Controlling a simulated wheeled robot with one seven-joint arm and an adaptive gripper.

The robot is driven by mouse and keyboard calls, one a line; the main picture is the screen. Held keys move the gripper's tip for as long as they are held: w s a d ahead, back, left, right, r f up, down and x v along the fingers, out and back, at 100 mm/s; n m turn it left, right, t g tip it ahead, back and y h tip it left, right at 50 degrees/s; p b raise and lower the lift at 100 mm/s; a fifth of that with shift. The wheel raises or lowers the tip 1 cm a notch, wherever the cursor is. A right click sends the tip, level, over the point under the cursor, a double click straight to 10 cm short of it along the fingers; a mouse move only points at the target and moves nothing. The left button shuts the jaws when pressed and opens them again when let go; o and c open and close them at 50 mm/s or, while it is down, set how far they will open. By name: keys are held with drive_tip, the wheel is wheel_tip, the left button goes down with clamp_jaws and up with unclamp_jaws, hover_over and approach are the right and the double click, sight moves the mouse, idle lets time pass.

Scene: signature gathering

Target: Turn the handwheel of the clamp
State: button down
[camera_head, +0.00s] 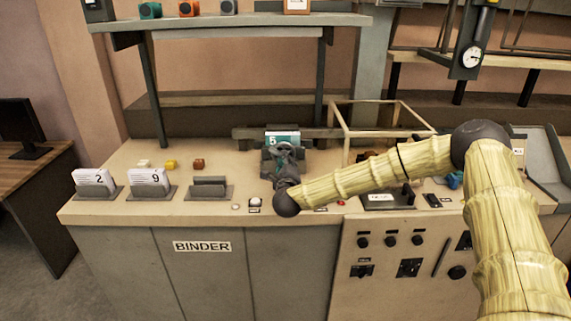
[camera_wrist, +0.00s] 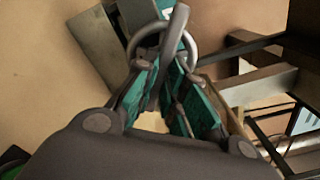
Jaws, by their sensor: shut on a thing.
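The clamp (camera_head: 268,154) stands on the bench behind my gripper, with a teal and white block marked 5 (camera_head: 282,138) at it. My gripper (camera_head: 284,153) reaches the clamp's front and hides much of it. In the wrist view, the handwheel (camera_wrist: 172,38) shows as a grey metal ring with a bar across it. My gripper (camera_wrist: 163,66) has its teal-padded fingers on either side of the handwheel and is shut on it. The inner contact is partly hidden by the bar and fingers.
Two card holders marked 2 (camera_head: 94,180) and 9 (camera_head: 149,180) and an empty-looking holder (camera_head: 208,188) stand left. Small yellow and brown blocks lie behind them. A pale open frame (camera_head: 380,134) stands right of the clamp.

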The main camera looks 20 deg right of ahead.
drive_tip(key=shift+r+n+b, duration=0.2)
drive_tip(key=shift+n+b, duration=1.7)
drive_tip(key=shift+n, duration=1.95)
drive_tip(key=shift+r+n+b, duration=0.15)
drive_tip(key=shift+n+b, duration=1.75)
drive_tip(key=shift+n, duration=1.95)
drive_tip(key=c, duration=1.5)
unclamp_jaws()
drive_tip(key=shift+r, duration=0.1)
drive_tip(key=v, duration=1.2)
